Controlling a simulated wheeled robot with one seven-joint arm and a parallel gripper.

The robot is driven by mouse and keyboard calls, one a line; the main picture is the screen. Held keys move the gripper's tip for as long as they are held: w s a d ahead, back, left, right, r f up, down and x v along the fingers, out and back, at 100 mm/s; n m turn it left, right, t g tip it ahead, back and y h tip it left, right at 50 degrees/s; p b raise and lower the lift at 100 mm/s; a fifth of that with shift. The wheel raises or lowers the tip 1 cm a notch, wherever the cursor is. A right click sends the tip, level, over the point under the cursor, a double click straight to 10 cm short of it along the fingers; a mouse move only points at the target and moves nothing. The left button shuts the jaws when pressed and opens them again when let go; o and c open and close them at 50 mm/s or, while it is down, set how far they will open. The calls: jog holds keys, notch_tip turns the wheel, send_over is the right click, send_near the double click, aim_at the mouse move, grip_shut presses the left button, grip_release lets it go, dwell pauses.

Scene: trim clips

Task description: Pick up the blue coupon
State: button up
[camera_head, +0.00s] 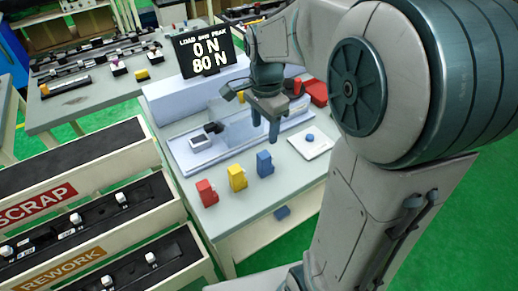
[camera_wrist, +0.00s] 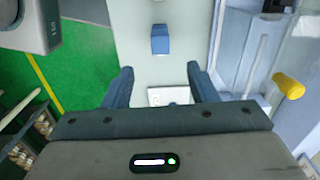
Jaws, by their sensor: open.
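The blue coupon (camera_head: 265,163) stands upright on the front of the grey bench, at the right end of a row with a yellow coupon (camera_head: 237,178) and a red coupon (camera_head: 206,193). A blue block, seemingly the same coupon, shows in the wrist view (camera_wrist: 160,40), beyond my fingertips. My gripper (camera_head: 265,138) is open and empty, pointing down above the bench behind the blue coupon and apart from it. In the wrist view my two fingers (camera_wrist: 160,72) are spread wide with nothing between them but bench and part of a white plate.
A white plate (camera_head: 311,146) with a small blue round piece lies right of my gripper. The test machine (camera_head: 196,153) stands behind the coupons, with a display (camera_head: 205,50) reading 0 N and 80 N. Scrap (camera_head: 74,170) and rework racks stand left.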

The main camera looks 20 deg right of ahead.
aim_at(265, 162)
notch_tip(265, 162, down, 8)
jog(key=shift+w+f, duration=0.15)
jog(key=shift+f, duration=0.05)
jog(key=shift+d+f+p, duration=0.1)
jog(key=shift+f+p, duration=0.35)
jog(key=shift+f, duration=2.3)
jog(key=shift+c, duration=0.3)
jog(key=c, duration=1)
